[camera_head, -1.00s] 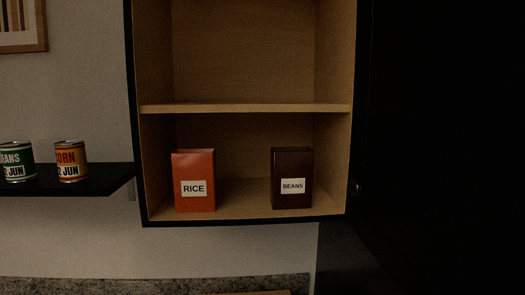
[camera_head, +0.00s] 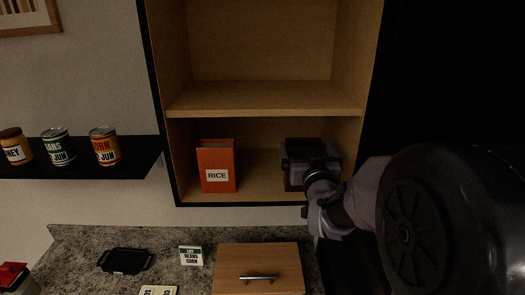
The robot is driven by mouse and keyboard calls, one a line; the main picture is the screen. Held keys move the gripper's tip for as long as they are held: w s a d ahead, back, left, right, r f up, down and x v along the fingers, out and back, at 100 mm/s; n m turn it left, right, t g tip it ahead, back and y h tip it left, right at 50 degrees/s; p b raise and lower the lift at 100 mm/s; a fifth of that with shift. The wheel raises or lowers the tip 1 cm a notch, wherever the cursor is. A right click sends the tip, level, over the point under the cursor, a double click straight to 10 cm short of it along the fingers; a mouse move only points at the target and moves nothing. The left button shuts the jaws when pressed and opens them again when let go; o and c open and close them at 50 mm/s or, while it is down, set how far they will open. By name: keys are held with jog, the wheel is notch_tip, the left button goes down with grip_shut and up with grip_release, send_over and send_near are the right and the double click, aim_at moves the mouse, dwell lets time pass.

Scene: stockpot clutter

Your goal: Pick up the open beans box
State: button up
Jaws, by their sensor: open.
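The dark brown beans box (camera_head: 305,146) stands on the lower shelf of the open wooden cabinet, at the right. My gripper (camera_head: 308,165) is in front of it and hides most of the box, including its label. The gripper is open, with its jaws about the box's left and right sides. I cannot tell whether they touch it. My arm reaches in from the right edge of the picture.
An orange rice box (camera_head: 217,166) stands left of the beans box with a gap between. The cabinet's middle shelf (camera_head: 265,97) is above. A black wall shelf (camera_head: 80,160) holds cans at left. Below are a granite counter (camera_head: 75,238), a black tray (camera_head: 125,261) and a wooden board with a handle (camera_head: 230,257).

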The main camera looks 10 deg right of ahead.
aim_at(303, 139)
jog(key=w+p, duration=0.1)
jog(key=w, duration=0.2)
jog(key=w+d+p, duration=0.1)
jog(key=w+p, duration=0.1)
jog(key=w, duration=0.1)
jog(key=shift+d+r, duration=0.15)
jog(key=shift+w, duration=0.2)
jog(key=shift+s, duration=0.25)
jog(key=shift+c, duration=0.4)
jog(key=c, duration=1.7)
